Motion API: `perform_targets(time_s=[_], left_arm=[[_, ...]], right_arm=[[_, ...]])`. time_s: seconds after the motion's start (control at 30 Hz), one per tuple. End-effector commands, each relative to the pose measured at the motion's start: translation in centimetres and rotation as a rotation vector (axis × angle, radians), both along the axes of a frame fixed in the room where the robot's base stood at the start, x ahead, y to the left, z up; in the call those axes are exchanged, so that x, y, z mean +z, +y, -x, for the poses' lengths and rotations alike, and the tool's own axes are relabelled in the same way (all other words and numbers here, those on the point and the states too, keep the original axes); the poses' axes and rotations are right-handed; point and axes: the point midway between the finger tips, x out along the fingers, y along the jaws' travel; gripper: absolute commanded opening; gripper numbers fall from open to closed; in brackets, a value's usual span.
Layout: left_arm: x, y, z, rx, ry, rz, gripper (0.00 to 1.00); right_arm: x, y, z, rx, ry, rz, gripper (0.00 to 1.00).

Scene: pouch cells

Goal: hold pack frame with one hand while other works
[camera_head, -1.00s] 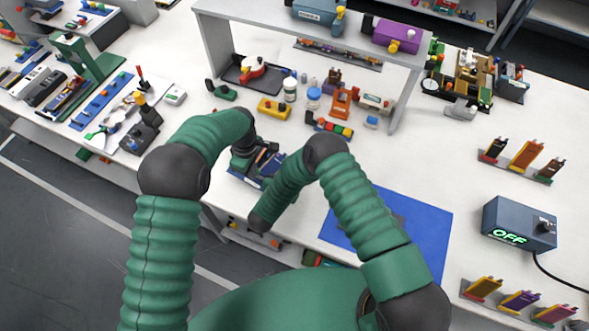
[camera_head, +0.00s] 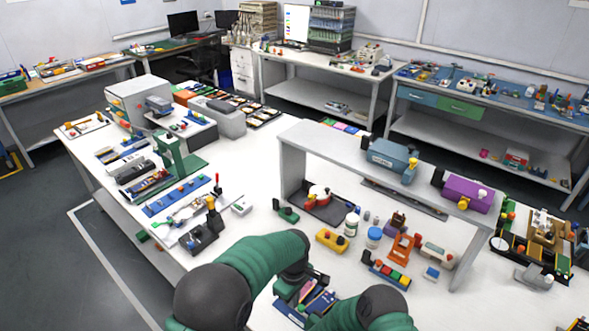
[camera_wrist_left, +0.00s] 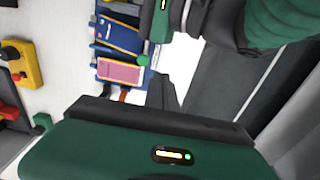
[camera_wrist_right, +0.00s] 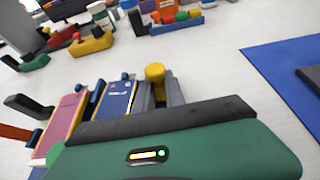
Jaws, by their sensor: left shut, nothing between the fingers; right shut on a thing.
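The pack frame (camera_head: 318,306) stands on the white bench at the bottom of the head view, partly behind my arms. It holds a blue cell (camera_wrist_left: 118,36) and a pink cell (camera_wrist_left: 120,72) side by side, and both also show in the right wrist view. My left gripper (camera_head: 290,284) is shut and empty beside the frame; its fingertips (camera_wrist_left: 163,92) point at the frame's near end. My right gripper (camera_wrist_right: 160,92) is shut at the frame's side, by a yellow knob (camera_wrist_right: 155,72). The exact contact is mostly hidden.
A grey raised shelf (camera_head: 375,165) spans the bench behind the frame. In front of it are a yellow block (camera_head: 332,240), a white bottle (camera_head: 351,224) and an orange stand (camera_head: 402,250). A blue mat (camera_wrist_right: 292,75) lies to the right in the right wrist view.

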Motion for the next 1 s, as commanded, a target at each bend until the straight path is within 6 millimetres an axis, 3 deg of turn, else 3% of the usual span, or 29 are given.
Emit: perform_targets(time_s=[0.3, 0.5, 1.0], left_arm=[[-5.3, 0.0, 0.0, 0.0, 0.001, -0.001, 0.0], [-7.7, 0.0, 0.0, 0.0, 0.0, 0.0, 0.0], [-8.3, 0.0, 0.0, 0.0, -0.001, 0.001, 0.0]], right_arm=[[0.1, 0.0, -0.1, 0.001, -0.002, 0.0, 0.0], [0.1, 0.0, 0.0, 0.001, -0.002, 0.0, 0.0], [0.1, 0.1, 0.0, 0.001, -0.002, 0.0, 0.0]])
